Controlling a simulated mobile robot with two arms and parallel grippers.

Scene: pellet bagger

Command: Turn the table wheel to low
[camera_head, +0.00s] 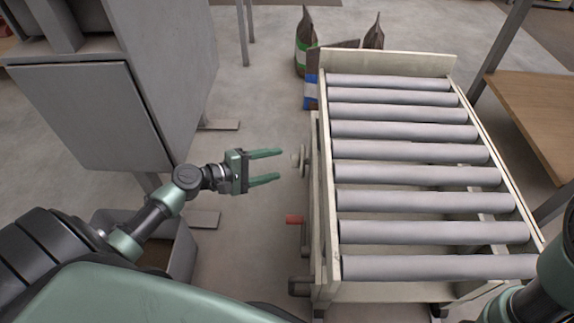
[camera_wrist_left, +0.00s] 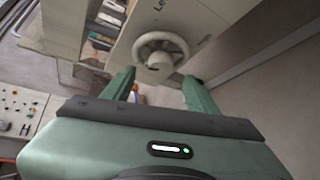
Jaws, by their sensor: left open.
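The table wheel (camera_wrist_left: 160,55) is a pale round handwheel with a central hub, on the side panel of the roller table (camera_head: 322,210). In the head view the wheel (camera_head: 299,157) shows edge-on at the table's left side. My left gripper (camera_head: 266,166) is open and empty, with its green fingers pointing at the wheel from a short distance. In the left wrist view the fingers (camera_wrist_left: 160,90) lie to either side below the wheel, apparently not touching it. Part of a label shows beside the wheel, but its setting cannot be read. My right gripper is not visible; only part of my right arm shows.
A red handle (camera_head: 294,220) sticks out from the table's left side, nearer me than the wheel. A grey cabinet (camera_head: 95,115) stands at the left. Bags (camera_head: 306,45) stand beyond the table. A wooden table (camera_head: 535,105) is at the right.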

